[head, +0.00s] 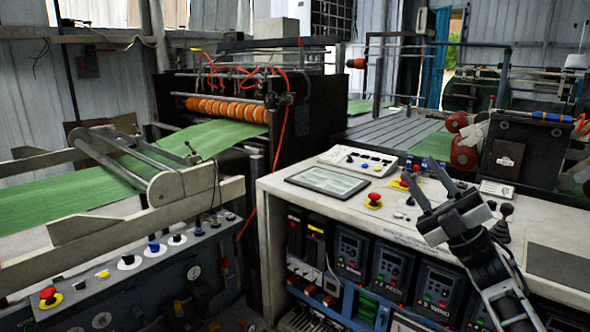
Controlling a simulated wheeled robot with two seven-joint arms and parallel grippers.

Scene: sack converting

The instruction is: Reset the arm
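My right gripper (419,170) is in the head view, above the right part of the white control console (330,212). Its two dark fingers are spread apart with nothing between them, and they point up and to the left. My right arm comes in from the lower right corner and passes in front of the console's front edge. The gripper hides part of the console top near a red and yellow emergency button. My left gripper and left arm are not in view.
The console carries a flat screen (327,181), a red emergency button (374,199) and black joysticks (503,222). A machine with orange rollers (226,108) feeds green sheet (60,202) at left. A lower button panel (140,270) stands at front left.

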